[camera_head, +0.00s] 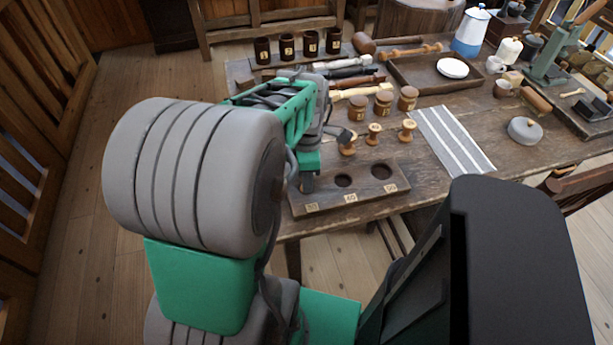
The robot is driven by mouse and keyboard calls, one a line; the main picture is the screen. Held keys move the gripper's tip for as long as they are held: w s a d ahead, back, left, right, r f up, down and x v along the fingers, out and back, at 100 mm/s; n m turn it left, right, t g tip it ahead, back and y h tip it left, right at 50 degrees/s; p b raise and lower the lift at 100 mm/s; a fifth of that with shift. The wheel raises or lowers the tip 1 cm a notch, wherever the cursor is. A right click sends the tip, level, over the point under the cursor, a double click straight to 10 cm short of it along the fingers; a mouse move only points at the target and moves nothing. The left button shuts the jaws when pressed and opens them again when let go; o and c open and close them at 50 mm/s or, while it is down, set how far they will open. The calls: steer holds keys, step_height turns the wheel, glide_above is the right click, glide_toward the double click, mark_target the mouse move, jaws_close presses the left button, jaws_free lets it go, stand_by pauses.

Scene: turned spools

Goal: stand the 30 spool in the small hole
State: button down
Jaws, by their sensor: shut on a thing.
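A dark wooden block (331,202) near the table's front edge has round holes with pale number tags along its front. The middle hole (344,181) and the right hole (381,172) show and look empty. I cannot read a number on the spools.
Several wooden jars (383,103) stand behind the spools, and labelled dark cups (310,44) farther back. A striped cloth (452,140) lies right of the spools. A tray (415,82) holds a white dish (453,68).

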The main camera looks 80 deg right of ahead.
steer(key=shift+f, duration=0.2)
steer(key=c, duration=0.5)
jaws_free()
stand_by(0.3)
step_height(320, 180, up, 10)
steer(key=p, duration=0.8)
stand_by(0.3)
